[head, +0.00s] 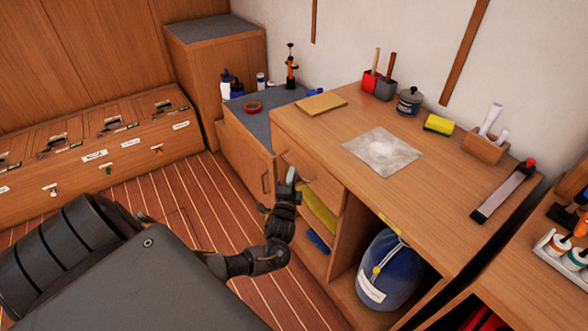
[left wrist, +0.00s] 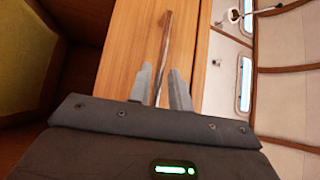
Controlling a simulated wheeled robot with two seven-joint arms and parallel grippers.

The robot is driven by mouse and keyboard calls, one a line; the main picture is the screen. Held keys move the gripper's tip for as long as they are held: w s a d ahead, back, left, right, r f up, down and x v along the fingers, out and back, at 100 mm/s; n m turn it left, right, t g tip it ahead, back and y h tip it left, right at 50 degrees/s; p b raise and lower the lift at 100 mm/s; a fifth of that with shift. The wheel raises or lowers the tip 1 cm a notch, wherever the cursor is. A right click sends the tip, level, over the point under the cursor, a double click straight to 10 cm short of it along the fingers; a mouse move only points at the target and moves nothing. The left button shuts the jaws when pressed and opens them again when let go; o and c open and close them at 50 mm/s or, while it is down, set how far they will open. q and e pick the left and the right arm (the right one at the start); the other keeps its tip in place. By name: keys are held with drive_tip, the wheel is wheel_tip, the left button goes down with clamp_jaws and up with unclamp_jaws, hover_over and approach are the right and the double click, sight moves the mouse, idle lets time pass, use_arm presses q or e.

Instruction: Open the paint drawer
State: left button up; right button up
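The drawer front (head: 326,190) with a curved bar handle (head: 311,178) is at the top of the wooden workbench, and looks shut. No paint label is readable on it. My left gripper (head: 289,177) is at this drawer, by the handle's left part. In the left wrist view, the wooden drawer front (left wrist: 135,45) fills the upper middle. The handle (left wrist: 164,45) runs between my two grey fingers (left wrist: 161,85), with small gaps seeming to show on both sides. The fingers are apart around the bar. My right gripper is out of view.
Below the drawer is an open shelf with yellow (head: 319,214) and blue items. A blue bag (head: 390,270) sits in the bench's opening. A cabinet door (head: 250,160) stands left of the drawer. The plank floor (head: 190,195) in front is clear.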

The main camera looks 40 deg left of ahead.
use_arm(q)
drive_tip(key=shift+x, duration=1.9)
drive_tip(key=shift+c, duration=0.4)
clamp_jaws()
